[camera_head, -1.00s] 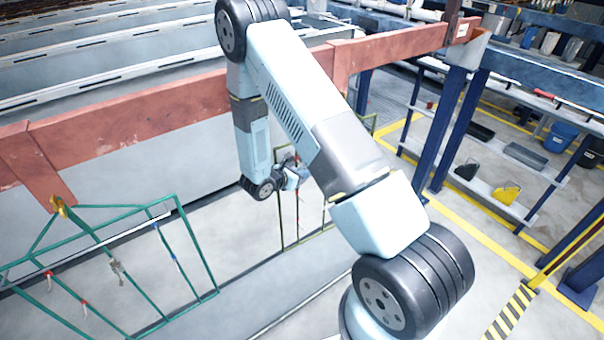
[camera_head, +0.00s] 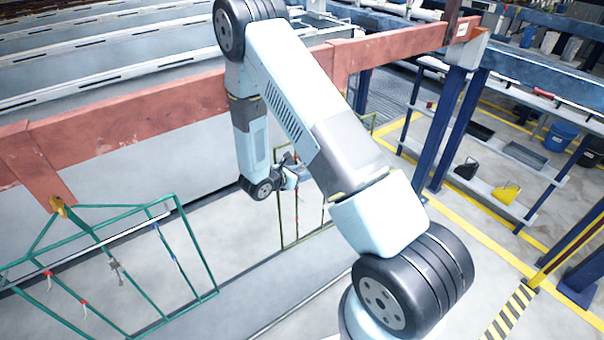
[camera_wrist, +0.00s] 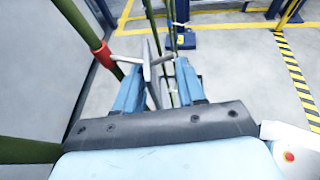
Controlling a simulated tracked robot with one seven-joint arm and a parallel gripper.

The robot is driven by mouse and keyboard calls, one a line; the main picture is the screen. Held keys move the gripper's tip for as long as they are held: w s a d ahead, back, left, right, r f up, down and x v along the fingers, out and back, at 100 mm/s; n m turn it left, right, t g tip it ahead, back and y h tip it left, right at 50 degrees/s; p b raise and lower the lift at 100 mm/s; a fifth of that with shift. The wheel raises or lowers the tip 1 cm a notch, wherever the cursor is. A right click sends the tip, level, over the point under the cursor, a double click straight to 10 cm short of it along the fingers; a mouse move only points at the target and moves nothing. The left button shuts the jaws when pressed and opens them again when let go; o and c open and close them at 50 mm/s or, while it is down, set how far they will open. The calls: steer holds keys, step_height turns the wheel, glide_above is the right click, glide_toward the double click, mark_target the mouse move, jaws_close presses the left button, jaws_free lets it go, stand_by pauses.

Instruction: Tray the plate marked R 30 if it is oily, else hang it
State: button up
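My gripper (camera_head: 291,168) is at the far green rack (camera_head: 281,212), beyond my arm in the head view. In the wrist view my gripper (camera_wrist: 158,70) has its two blue fingers apart. A thin grey piece (camera_wrist: 147,58) stands between them, seen nearly edge-on. I cannot tell whether it is a plate or a rack clip, or whether a finger touches it. A red collar (camera_wrist: 103,54) with a pale hook sits on a green rack bar just left of the fingers. No R 30 marking or oil is readable in either view.
A second green rack (camera_head: 190,230) with red, grey and blue fittings hangs at the left from a red beam (camera_head: 130,112). Shelves with a yellow bin (camera_head: 507,191) and a black bin (camera_head: 466,169) stand at the right. Open floor (camera_wrist: 240,75) lies right of my gripper.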

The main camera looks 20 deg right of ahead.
steer(key=v, duration=1.3)
steer(key=shift+a, duration=0.15)
steer(key=s+d+r+m+g+y, duration=0.1)
steer(key=s+d+r+m+g, duration=0.2)
steer(key=r, duration=0.4)
steer(key=s+d+r+m+g+y, duration=0.1)
steer(key=s+d+r+m, duration=0.1)
steer(key=d+r+m, duration=0.45)
steer(key=s+d+r+m+g+y, duration=0.1)
steer(key=s+r+m+g, duration=0.15)
steer(key=r, duration=0.65)
steer(key=s+r+m+t+y, duration=0.5)
steer(key=s+r+m+y, duration=0.3)
steer(key=s+r, duration=0.8)
steer(key=shift+s+d+r+m+y, duration=0.35)
steer(key=shift+s+m, duration=0.95)
steer(key=shift+m, duration=0.6)
steer(key=shift+d+t, duration=0.1)
steer(key=shift+t, duration=0.15)
